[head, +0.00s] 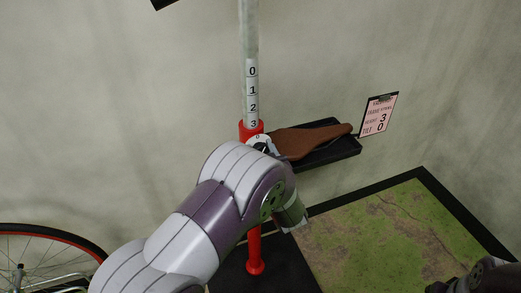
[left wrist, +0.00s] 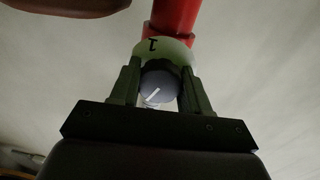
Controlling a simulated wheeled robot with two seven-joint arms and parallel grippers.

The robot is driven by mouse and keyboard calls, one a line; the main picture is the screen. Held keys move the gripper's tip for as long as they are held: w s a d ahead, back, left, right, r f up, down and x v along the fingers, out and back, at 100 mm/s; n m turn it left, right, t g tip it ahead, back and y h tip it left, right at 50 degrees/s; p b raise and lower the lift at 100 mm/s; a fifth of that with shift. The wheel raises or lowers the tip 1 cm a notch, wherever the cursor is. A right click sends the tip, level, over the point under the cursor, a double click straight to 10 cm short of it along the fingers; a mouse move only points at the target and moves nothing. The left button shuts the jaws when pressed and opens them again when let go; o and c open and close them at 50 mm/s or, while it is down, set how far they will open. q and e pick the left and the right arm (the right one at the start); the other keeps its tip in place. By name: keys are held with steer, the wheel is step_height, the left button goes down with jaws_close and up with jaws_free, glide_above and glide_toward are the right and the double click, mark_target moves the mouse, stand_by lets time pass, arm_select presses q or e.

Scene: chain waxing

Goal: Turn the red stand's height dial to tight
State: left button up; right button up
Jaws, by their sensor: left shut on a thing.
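The red stand (head: 254,250) is upright, with a pale post (head: 250,40) marked 0, 1, 2, 3 rising from its red collar (head: 251,128). In the left wrist view the red stand's tube (left wrist: 174,15) runs up from a pale ring (left wrist: 165,47) that shows a 1. My left gripper (left wrist: 160,82) is shut on the dark round height dial (left wrist: 159,86), one finger on each side. A white pointer line on the dial slants from lower left to upper right. In the head view my left arm hides most of the dial. My right gripper is not clearly in view.
A brown saddle (head: 306,138) lies on a black shelf (head: 335,153) right of the post. A pink card (head: 378,115) on the wall reads height 3, tilt 0. A bicycle wheel (head: 45,233) is at lower left. A green mat (head: 385,240) lies on the right.

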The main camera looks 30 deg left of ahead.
arm_select(q)
steer(key=shift+r+m+p, duration=0.2)
steer(key=shift+m+p, duration=0.4)
steer(key=shift+p, duration=0.2)
steer(key=m+p, duration=0.5)
steer(key=p, duration=0.1)
steer(key=shift+m+g, duration=0.4)
steer(key=m+p, duration=0.5)
steer(key=shift+m, duration=0.4)
steer(key=m+g+p, duration=0.1)
steer(key=m+p, duration=0.2)
steer(key=m, duration=0.2)
steer(key=shift+f, duration=0.1)
steer(key=m+p, duration=0.1)
steer(key=m, duration=0.2)
steer(key=shift+f+y, duration=0.1)
steer(key=shift+y, duration=0.2)
steer(key=shift+m+p, duration=0.55)
steer(key=shift+m, duration=0.75)
steer(key=shift+f, duration=0.1)
